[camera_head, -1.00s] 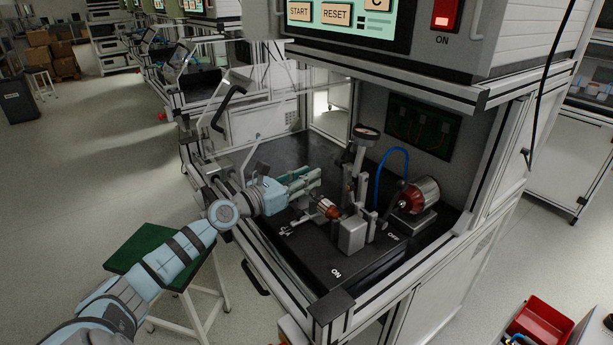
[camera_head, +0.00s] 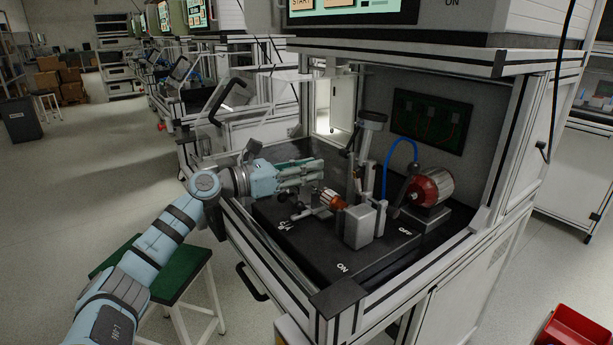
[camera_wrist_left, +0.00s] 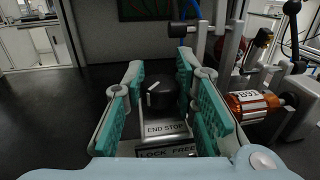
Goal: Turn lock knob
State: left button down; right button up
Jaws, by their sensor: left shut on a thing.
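The black lock knob (camera_wrist_left: 161,95) stands on a metal plate marked END STOP and LOCK FREE in the left wrist view. My left gripper (camera_wrist_left: 159,68) has its teal-padded fingers on either side of the knob and is shut on it. In the head view, my left gripper (camera_head: 318,168) reaches in from the left over the black fixture base (camera_head: 310,247); the knob is not clear there. My right gripper is not in view.
A grey block (camera_head: 360,226), an upright post (camera_head: 368,150) and a blue hose (camera_head: 403,146) stand right of the gripper. A red-ended motor-like part (camera_head: 430,188) is behind. Frame posts and a clear panel (camera_head: 225,105) edge the bench. A green stool (camera_head: 185,275) stands in front.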

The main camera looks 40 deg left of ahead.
pick_arm(q)
jog(key=c, duration=1.3)
grip_release()
notch_tip(320, 180, up, 10)
jog(key=shift+f, duration=0.1)
